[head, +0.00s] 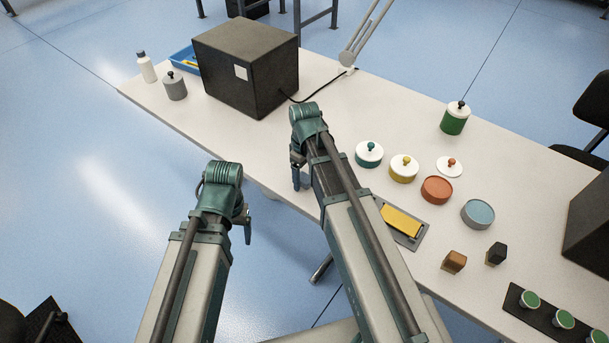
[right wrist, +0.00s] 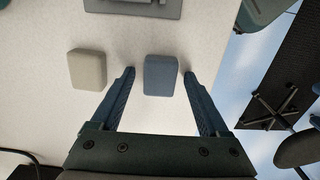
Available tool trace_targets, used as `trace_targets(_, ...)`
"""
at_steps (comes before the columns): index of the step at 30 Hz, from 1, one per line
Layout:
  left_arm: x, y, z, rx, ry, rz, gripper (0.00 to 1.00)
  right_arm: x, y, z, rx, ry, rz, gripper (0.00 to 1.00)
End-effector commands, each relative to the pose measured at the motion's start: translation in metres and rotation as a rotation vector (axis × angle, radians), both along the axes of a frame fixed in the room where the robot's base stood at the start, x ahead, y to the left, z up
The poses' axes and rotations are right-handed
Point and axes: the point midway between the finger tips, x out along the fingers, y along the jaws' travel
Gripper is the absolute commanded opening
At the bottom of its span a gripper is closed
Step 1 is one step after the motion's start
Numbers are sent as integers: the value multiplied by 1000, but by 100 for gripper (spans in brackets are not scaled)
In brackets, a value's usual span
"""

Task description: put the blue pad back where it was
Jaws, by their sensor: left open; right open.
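The blue pad (right wrist: 160,75), a small rounded block, lies on the white table in the right wrist view. My right gripper (right wrist: 158,76) is open, with one finger on each side of the pad and a gap showing on both sides. In the head view my right gripper (head: 299,178) points down at the table's near edge, and I cannot make out the blue pad there. A beige pad (right wrist: 87,69) lies left of the blue one in the wrist view. My left gripper (head: 246,222) is open and empty, over the floor short of the table.
A dark box (head: 247,68) stands beyond my right gripper. Several round tins, including an open orange one (head: 437,189) and an open light-blue one (head: 478,213), stand to the right. A grey plate with a yellow pad (head: 402,220) lies beside my right arm. A grey fixture (right wrist: 133,8) tops the wrist view.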

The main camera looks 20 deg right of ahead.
Motion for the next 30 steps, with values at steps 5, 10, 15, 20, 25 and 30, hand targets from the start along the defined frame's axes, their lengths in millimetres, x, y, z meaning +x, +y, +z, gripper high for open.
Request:
trace_targets(5,0,0,5,0,0,0,78,0,0,5,0,0,0,78)
trace_targets(10,0,0,18,0,0,0,78,0,0,18,0,0,0,78)
trace_targets(15,0,0,40,0,0,0,78,0,0,40,0,0,0,78)
trace_targets(20,0,0,65,0,0,1,78,0,0,65,0,0,0,78)
trace_targets(25,0,0,91,0,0,1,78,0,0,91,0,0,0,78)
trace_targets(30,0,0,114,0,0,1,78,0,0,114,0,0,0,78)
